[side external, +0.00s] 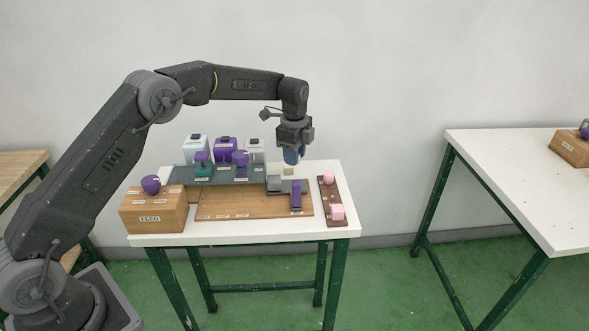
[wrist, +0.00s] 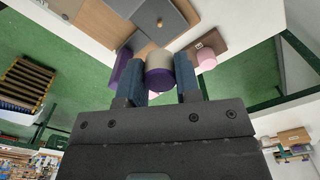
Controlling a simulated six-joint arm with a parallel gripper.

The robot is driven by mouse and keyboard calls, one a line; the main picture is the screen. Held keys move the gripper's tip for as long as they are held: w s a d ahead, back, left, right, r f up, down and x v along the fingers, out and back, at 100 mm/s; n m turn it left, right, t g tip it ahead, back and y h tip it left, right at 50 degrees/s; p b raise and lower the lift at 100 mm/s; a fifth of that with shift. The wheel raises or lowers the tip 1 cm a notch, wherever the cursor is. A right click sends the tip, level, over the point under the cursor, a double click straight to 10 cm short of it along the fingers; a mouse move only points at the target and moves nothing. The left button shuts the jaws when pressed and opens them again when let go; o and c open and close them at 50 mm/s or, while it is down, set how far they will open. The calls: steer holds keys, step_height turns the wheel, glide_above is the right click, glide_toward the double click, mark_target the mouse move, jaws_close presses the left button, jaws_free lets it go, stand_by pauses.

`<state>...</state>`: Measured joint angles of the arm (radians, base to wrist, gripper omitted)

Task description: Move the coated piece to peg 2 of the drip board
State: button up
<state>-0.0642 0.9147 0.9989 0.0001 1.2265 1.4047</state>
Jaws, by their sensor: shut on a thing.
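My gripper (side external: 291,156) is shut on a round piece, with its blue fingers on either side. In the wrist view the piece (wrist: 160,77) has a purple end towards me and a grey-beige part beyond it. Only a small beige part of it (side external: 289,170) shows below the fingers in the side view. The piece is held above the table, left of the drip board (side external: 325,196). This narrow brown board carries a pink piece (side external: 328,178) at its far end and pink at its near end (side external: 337,212). Bare board lies between; peg numbers are unreadable.
Purple and pale containers stand at the back left. A wooden FEED box (side external: 152,213) with a purple ball (side external: 151,184) is at the left. A second table (side external: 500,170) is far right.

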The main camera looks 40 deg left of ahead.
steer(key=w+d+m, duration=0.1)
steer(key=d+m, duration=0.1)
steer(key=d, duration=0.1)
steer(key=m, duration=0.7)
glide_above(333, 196)
step_height(333, 196, down, 3)
steer(key=shift+s+f, duration=0.1)
steer(key=shift+f, duration=2.25)
steer(key=shift+f, duration=0.55)
steer(key=o, duration=1)
steer(key=shift+c, duration=0.2)
steer(key=c, duration=0.3)
steer(key=shift+r, duration=0.1)
